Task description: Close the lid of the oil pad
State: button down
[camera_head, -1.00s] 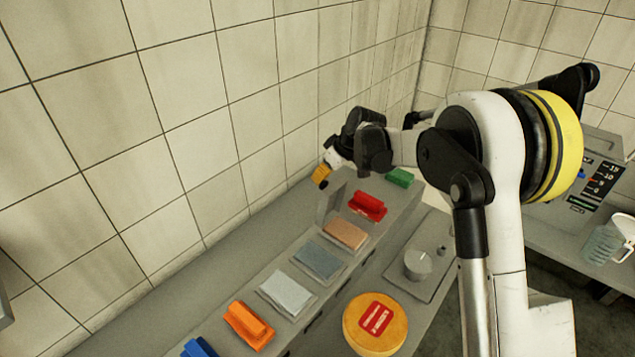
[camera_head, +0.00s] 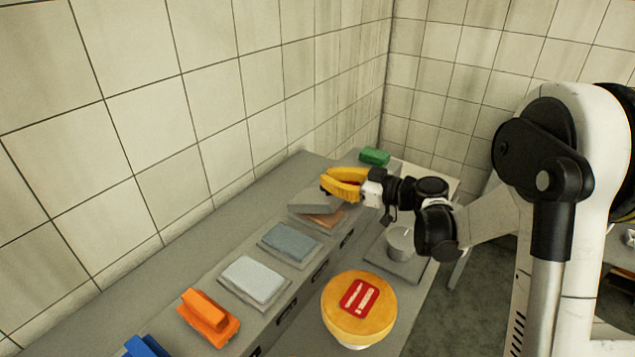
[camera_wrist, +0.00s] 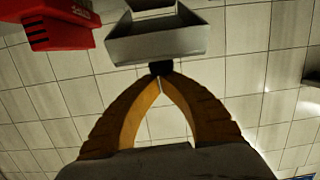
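The oil pad appears to be the brown pad (camera_head: 326,219) in a grey tray in the counter row. Its grey lid (camera_head: 313,202) is hinged low over it, tilted, with a strip of brown still showing. My gripper (camera_head: 325,183) has yellow fingers and is just above the lid's upper side. A grey box-like part (camera_wrist: 157,43), perhaps the lid, lies right at the tips. Whether they touch it is unclear.
A red block (camera_wrist: 48,25) is close by at the wrist view's upper left. A blue-grey pad (camera_head: 291,243), a pale pad (camera_head: 254,279) and an orange block (camera_head: 208,318) line the counter. A green block (camera_head: 374,156) lies beyond.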

aim_at(324, 196)
jog(key=f+b, duration=0.1)
jog(key=s+d+f+b, duration=0.1)
jog(key=shift+s+d+f, duration=0.2)
jog(key=shift+d+f, duration=0.1)
jog(key=shift+f, duration=0.1)
jog(key=shift+s+d+f+b, duration=0.25)
jog(key=shift+d+f+b, duration=0.05)
jog(key=shift+f+b, duration=0.3)
jog(key=shift+s+d+f+b, duration=0.25)
jog(key=shift+f+b, duration=0.25)
jog(key=shift+f, duration=0.2)
